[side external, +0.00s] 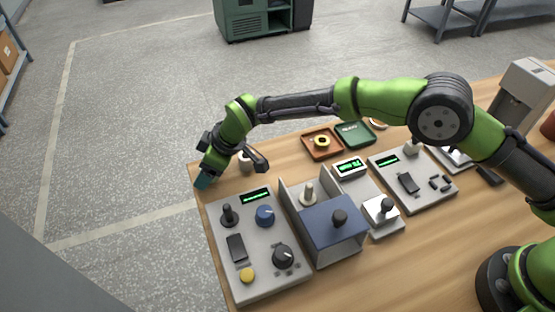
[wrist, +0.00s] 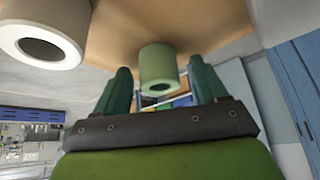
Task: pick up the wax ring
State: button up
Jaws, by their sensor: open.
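My gripper (side external: 204,180) is low at the left end of the table. In the wrist view, its two dark green fingers (wrist: 160,72) are open, one on each side of a pale green hollow ring (wrist: 157,62). I see no clear contact between the fingers and the ring. A cream hollow ring (wrist: 42,38) is at upper left in the wrist view, outside the fingers. A pale piece (side external: 246,163) stands beside my gripper in the side view. A yellow ring (side external: 322,142) sits in an orange tray (side external: 308,152). I cannot tell for certain which ring is wax.
A green tray (side external: 355,134) lies beside the orange one. A grey control panel (side external: 262,232) with knobs, a blue-fronted box (side external: 334,230) and another panel (side external: 418,193) fill the table's front. The table's left edge is close to my gripper.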

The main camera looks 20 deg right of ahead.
jog(key=c, duration=1.1)
jog(key=shift+r, duration=0.1)
